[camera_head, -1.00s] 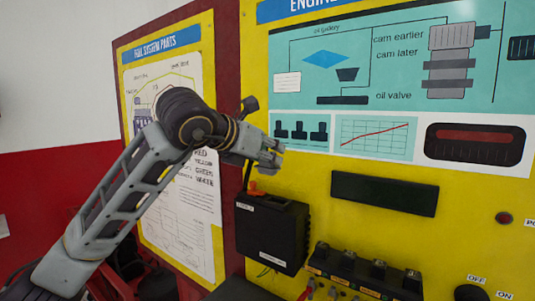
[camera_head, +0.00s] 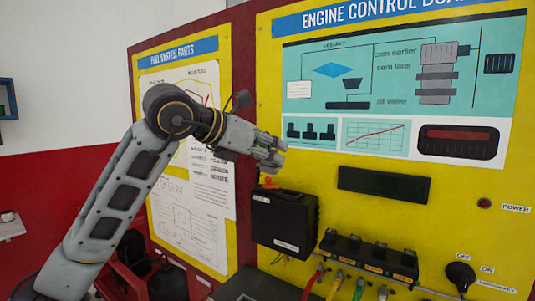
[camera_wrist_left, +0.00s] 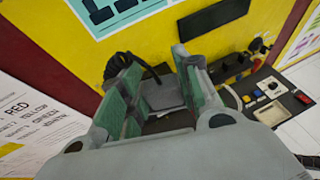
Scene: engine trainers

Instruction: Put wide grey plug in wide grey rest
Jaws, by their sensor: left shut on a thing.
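My left gripper (camera_head: 270,152) is raised in front of the yellow engine board, above a black box (camera_head: 285,222), in the head view. In the left wrist view its green-padded fingers (camera_wrist_left: 155,95) are shut on a grey piece (camera_wrist_left: 165,92), which looks like the wide grey plug. A black cable loop shows just beyond it. The fingers hide part of the piece, and it cannot be made out in the head view. I cannot pick out the wide grey rest for sure. My right gripper is not in view.
A black rail (camera_head: 368,258) with several dark plugs and coloured leads sits right of the box. An orange piece (camera_head: 268,183) stands on the box. A dark display bar (camera_head: 384,184) and a key switch (camera_head: 460,272) are farther right. Open air surrounds the gripper.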

